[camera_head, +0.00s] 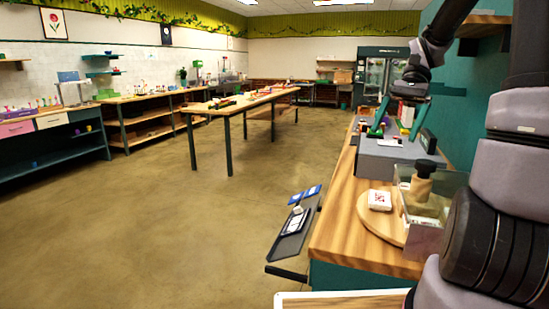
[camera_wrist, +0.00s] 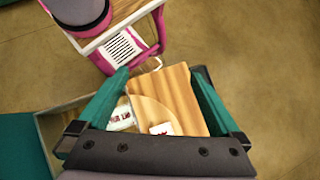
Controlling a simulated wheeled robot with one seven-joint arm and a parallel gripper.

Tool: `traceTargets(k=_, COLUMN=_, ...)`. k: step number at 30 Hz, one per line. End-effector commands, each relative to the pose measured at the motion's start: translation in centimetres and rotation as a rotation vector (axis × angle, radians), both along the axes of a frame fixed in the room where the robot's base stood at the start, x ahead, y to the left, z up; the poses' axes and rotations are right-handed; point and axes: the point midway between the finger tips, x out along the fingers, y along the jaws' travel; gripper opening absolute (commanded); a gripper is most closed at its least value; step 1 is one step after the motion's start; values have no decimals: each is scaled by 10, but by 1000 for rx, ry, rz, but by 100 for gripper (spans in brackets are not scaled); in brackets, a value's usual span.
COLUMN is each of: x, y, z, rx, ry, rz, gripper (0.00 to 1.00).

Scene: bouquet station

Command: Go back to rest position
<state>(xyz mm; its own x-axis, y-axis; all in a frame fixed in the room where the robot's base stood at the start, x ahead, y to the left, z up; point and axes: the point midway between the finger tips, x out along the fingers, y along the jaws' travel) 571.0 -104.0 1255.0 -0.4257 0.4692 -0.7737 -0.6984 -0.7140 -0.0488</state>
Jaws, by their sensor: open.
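My gripper (camera_head: 394,136) is at the right in the head view, pointing down above the wooden counter (camera_head: 345,222), over a grey box-like stand (camera_head: 385,160). Its two green fingers are spread apart. In the wrist view my gripper (camera_wrist: 158,74) shows both fingers wide apart with nothing held between them. Below them lie a wooden top (camera_wrist: 178,92) and a round board (camera_wrist: 150,108). Whether the fingers touch the stand or the colored items behind them cannot be told.
The round board (camera_head: 371,220) carries a small white box (camera_head: 379,200). A clear container (camera_head: 428,236) with a dark-capped bottle (camera_head: 423,182) stands beside it. A long table (camera_head: 240,102) stands farther back. The floor (camera_head: 190,225) between is clear.

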Motion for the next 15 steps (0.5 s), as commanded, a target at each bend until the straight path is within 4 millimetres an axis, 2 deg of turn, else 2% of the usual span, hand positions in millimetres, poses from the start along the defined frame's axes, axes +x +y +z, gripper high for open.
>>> traceTargets(k=1, x=-10, y=9, z=6, rx=-52, ry=-69, rz=31, gripper=100)
traceTargets(k=6, x=-35, y=26, z=20, rx=-191, ry=-315, rz=109, gripper=100)
traceTargets(k=15, x=-76, y=42, z=49, rx=-333, ry=-799, rz=194, gripper=100)
